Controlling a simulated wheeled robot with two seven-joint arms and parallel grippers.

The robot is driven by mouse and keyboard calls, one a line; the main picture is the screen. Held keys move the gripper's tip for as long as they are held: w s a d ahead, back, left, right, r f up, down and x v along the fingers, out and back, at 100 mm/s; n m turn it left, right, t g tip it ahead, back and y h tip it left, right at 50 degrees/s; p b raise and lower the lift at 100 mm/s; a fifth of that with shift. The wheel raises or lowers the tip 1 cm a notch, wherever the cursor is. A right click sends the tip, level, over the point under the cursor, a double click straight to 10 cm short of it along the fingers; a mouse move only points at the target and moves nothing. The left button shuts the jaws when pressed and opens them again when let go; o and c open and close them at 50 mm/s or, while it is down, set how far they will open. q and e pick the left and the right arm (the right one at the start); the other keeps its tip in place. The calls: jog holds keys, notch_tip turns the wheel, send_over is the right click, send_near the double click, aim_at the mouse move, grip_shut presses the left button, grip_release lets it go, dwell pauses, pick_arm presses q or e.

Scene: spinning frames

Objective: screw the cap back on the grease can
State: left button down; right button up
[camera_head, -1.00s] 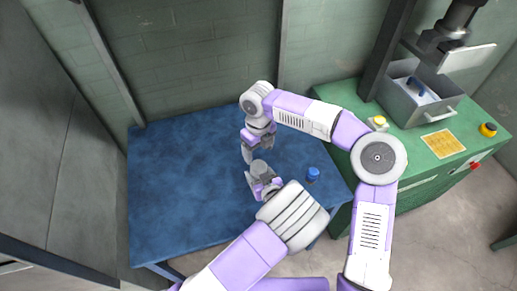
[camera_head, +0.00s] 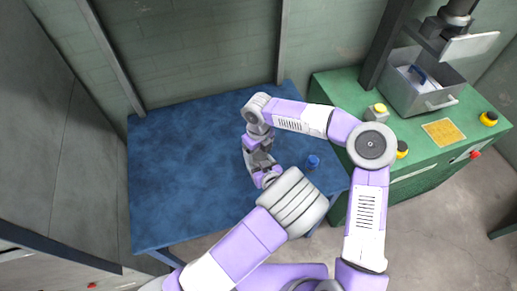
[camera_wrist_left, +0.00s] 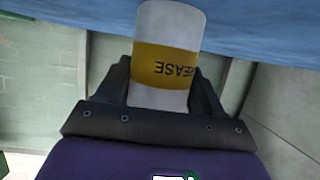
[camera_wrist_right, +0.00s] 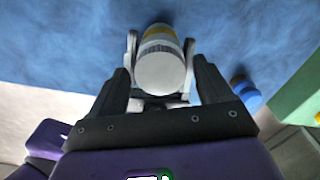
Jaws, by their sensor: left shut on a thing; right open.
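The grease can (camera_wrist_left: 165,60), pale with a yellow label, is held between the fingers of my left gripper (camera_wrist_left: 160,88). A pale grey cap with a ribbed rim (camera_wrist_right: 160,70) sits on the end of the can that faces my right wrist camera. How tightly it is seated cannot be told. My right gripper (camera_wrist_right: 163,88) is open, its fingers on either side of the capped end; contact is not clear. In the head view, my right gripper (camera_head: 257,150) hangs just above my left gripper (camera_head: 263,172), and the two hide most of the can.
A small blue-topped container (camera_head: 313,162) stands on the blue table (camera_head: 185,180), right of the grippers; the right wrist view shows it too (camera_wrist_right: 243,92). The table's left side is clear. A green bench (camera_head: 335,90) with a grey bin (camera_head: 440,95) adjoins at right.

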jog(key=c, duration=1.1)
jog(key=m, duration=1)
jog(key=o, duration=1.2)
jog(key=shift+c, duration=0.2)
